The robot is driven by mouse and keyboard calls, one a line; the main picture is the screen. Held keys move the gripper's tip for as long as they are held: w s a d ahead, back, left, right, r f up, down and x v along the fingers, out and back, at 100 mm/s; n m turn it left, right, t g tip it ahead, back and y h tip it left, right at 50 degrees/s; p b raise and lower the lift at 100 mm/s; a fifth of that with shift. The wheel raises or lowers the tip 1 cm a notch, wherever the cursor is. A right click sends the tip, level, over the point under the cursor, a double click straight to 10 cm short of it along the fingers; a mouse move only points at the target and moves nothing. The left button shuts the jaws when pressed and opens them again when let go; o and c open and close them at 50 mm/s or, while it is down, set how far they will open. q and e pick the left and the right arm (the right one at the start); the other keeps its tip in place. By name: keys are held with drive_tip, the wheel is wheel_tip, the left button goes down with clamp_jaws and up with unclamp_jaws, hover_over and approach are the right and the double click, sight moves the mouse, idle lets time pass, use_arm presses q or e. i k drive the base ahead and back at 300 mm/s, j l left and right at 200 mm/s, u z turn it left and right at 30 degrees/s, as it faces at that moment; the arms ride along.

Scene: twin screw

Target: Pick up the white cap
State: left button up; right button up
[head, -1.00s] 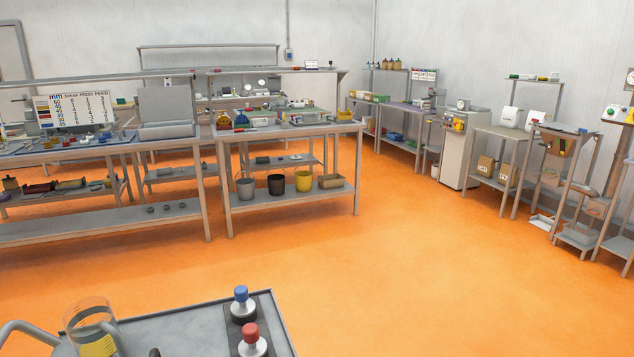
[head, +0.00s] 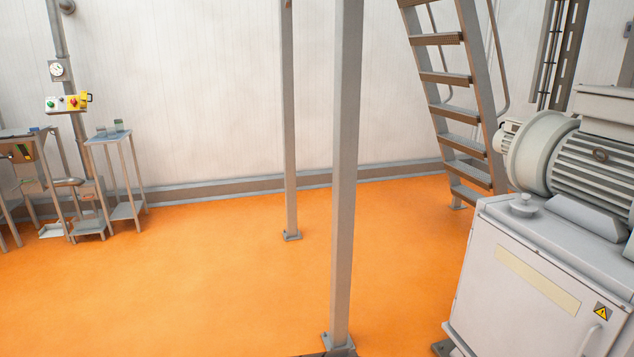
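I see nothing in the head view that I can firmly name as the white cap. A small pale round piece with a knob (head: 523,205) sits on top of the white machine cabinet (head: 530,295) at the right; I cannot tell whether it is a cap or a fitting of the machine. Neither of my grippers is in view.
A large grey motor (head: 590,155) sits on the cabinet. A metal post (head: 346,180) stands in front, with a thinner post (head: 290,120) behind. A steep stair (head: 447,110) rises at the back right. Small stands (head: 118,170) are at the left. Orange floor (head: 200,270) between is clear.

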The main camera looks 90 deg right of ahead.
sight(522, 207)
drive_tip(key=z, duration=4)
drive_tip(key=i+j+z, duration=0.1)
drive_tip(key=i, duration=0.3)
drive_tip(key=i+j+z, duration=0.1)
drive_tip(key=i, duration=0.35)
drive_tip(key=i+j+z, duration=0.1)
drive_tip(key=i+j, duration=0.15)
drive_tip(key=i, duration=0.15)
drive_tip(key=i+j+z, duration=0.1)
drive_tip(key=i+j, duration=0.15)
drive_tip(key=i, duration=0.15)
